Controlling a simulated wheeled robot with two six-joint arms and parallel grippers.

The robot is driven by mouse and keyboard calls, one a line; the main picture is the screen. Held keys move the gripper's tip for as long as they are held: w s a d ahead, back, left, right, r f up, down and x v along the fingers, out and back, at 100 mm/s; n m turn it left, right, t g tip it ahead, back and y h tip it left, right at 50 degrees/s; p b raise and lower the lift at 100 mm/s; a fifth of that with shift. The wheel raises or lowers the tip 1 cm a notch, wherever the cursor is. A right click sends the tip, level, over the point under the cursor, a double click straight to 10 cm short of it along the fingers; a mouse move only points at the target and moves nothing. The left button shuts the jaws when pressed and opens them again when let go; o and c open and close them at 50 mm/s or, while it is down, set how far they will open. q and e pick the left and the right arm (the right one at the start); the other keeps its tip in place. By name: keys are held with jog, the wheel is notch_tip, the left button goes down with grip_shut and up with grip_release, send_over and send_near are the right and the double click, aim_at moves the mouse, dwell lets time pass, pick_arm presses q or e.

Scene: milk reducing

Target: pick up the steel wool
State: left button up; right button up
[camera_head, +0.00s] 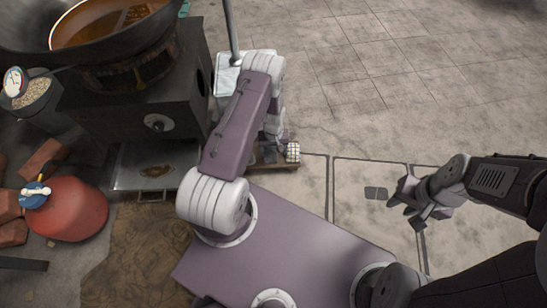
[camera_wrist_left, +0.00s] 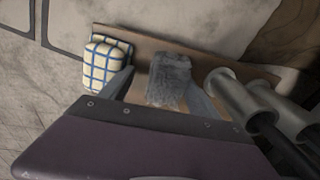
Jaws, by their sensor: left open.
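The steel wool (camera_wrist_left: 170,80), a grey fibrous pad, lies on a brown wooden board (camera_wrist_left: 140,45) in the left wrist view. My left gripper (camera_wrist_left: 160,92) is open, with one finger on each side of the pad. I cannot tell whether either finger touches it. In the head view my left gripper (camera_head: 268,138) is low over the board (camera_head: 285,168), largely hidden by my arm, and the steel wool is not clearly seen there. My right gripper (camera_head: 402,212) is apart on the right, empty, with its fingers spread.
Metal cylinders (camera_wrist_left: 245,98) stand close on the other side. A stove (camera_head: 150,110) with a wok (camera_head: 90,35) is left. Floor beyond is clear.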

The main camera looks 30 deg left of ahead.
aim_at(275, 151)
pick_arm(q)
jog(key=shift+w+f, duration=0.1)
jog(key=c, duration=1.5)
pick_arm(e)
jog(key=shift+f, duration=0.15)
pick_arm(q)
jog(key=shift+p, duration=0.3)
